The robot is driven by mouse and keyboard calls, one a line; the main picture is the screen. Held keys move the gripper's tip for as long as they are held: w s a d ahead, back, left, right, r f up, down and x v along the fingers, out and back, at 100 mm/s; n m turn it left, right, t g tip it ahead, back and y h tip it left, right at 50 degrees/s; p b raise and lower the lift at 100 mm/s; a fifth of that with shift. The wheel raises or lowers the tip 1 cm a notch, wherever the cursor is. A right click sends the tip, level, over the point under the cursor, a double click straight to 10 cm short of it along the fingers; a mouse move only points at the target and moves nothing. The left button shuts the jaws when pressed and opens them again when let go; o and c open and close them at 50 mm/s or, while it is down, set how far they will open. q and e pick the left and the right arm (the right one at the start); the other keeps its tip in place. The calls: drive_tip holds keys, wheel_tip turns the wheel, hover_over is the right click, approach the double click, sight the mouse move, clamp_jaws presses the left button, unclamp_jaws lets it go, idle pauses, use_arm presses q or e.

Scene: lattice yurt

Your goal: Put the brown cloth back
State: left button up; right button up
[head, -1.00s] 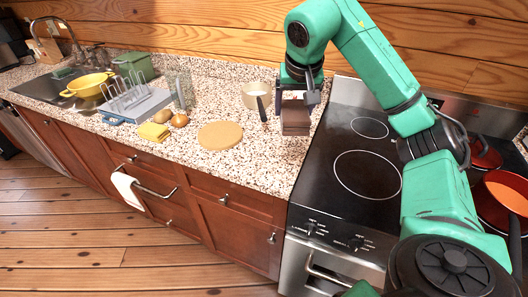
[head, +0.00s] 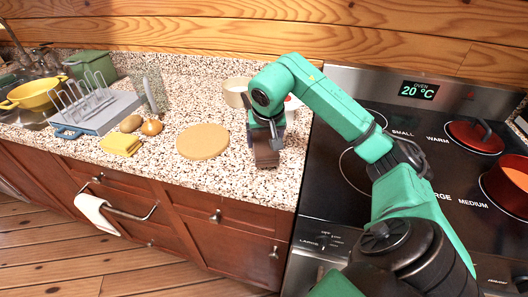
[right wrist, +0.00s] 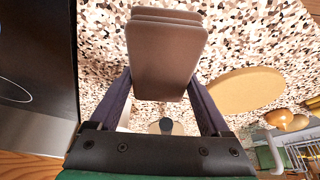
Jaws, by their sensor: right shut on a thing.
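The brown cloth (head: 266,153) is a folded, layered block. My right gripper (head: 265,132) is shut on it, pointing down over the speckled counter, right of the round tan board and left of the stove. In the right wrist view the cloth (right wrist: 166,55) sits between the two fingers (right wrist: 163,98), with speckled counter behind it. I cannot tell whether its lower edge touches the counter. My left gripper is not in view.
The round board (head: 202,141), a yellow cloth (head: 120,145), an onion (head: 151,127) and a potato (head: 131,123) lie to the left. A pale pot (head: 235,91) stands behind. A white towel (head: 91,208) hangs on a handle. A red pan (head: 474,137) is on the stove.

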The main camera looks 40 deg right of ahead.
sight(265, 149)
drive_tip(key=f, duration=0.3)
drive_tip(key=shift+s+a, duration=0.1)
drive_tip(key=shift+s, duration=0.1)
drive_tip(key=shift+w+f, duration=0.1)
drive_tip(key=shift+f, duration=0.05)
drive_tip(key=o, duration=1)
drive_tip(key=shift+r, duration=0.5)
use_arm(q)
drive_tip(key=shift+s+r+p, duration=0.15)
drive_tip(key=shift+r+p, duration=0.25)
use_arm(e)
drive_tip(key=v, duration=1.1)
drive_tip(key=shift+s, duration=0.2)
